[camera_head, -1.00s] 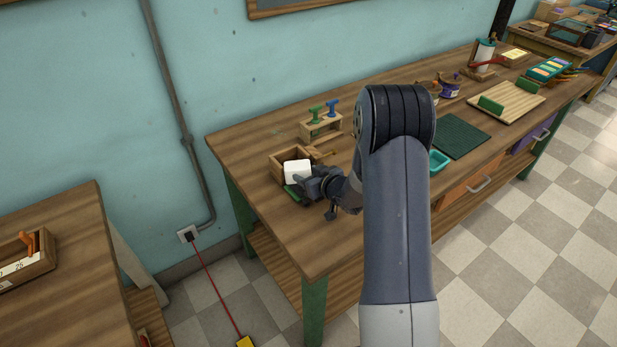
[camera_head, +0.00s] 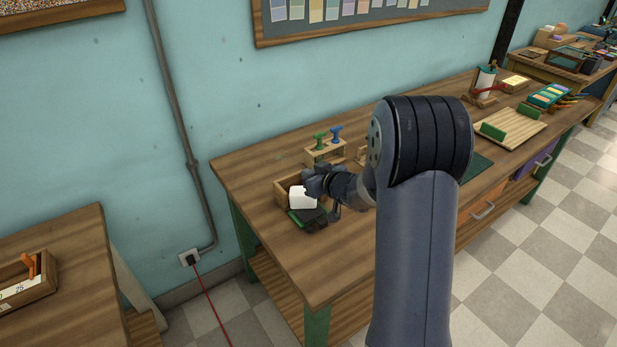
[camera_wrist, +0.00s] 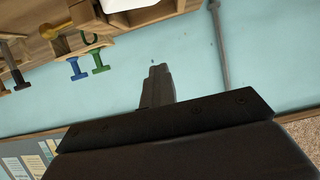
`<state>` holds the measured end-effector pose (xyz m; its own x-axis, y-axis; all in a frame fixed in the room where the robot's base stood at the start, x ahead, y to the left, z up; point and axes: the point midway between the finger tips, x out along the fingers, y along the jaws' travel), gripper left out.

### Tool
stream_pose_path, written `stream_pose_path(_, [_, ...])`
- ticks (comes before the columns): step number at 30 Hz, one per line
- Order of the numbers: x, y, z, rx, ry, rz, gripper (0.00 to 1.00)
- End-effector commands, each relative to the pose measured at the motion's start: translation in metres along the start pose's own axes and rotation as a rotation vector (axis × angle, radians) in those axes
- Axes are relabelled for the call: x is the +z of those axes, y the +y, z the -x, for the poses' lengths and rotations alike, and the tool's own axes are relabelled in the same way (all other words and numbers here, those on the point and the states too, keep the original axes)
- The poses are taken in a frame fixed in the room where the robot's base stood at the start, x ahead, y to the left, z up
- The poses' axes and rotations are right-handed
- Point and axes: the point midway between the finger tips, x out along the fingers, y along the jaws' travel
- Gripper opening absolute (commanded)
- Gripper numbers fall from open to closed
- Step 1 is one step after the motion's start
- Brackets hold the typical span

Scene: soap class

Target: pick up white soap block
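The white soap block (camera_head: 302,198) is at the wooden box (camera_head: 284,186) near the bench's left end. I cannot tell whether it sits inside the box or on its rim. A white piece, likely the same block (camera_wrist: 128,4), is cut off by the top edge of the wrist view. My gripper (camera_head: 312,184) is just above and beside the block in the head view, partly covering it and the box. The wrist view, turned upside down, shows one dark finger (camera_wrist: 158,84) apart from the white piece. The gap between my fingers is hidden.
A green and black item (camera_head: 308,218) lies in front of the block. A small wooden stand with green and blue pegs (camera_head: 326,150) is behind, by the wall. The bench's left edge is close, and bare bench top (camera_head: 275,245) lies in front.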

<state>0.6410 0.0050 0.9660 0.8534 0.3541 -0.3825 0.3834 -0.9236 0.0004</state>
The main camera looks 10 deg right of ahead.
Motion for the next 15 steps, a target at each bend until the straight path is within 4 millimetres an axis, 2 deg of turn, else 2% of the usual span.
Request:
stream_pose_path(2, [0.0003,0.0002,0.0000,0.000,0.000,0.000,0.01])
stream_pose_path(15, [0.0006,0.0002,0.0000,0.001,-0.001,-0.001,0.37])
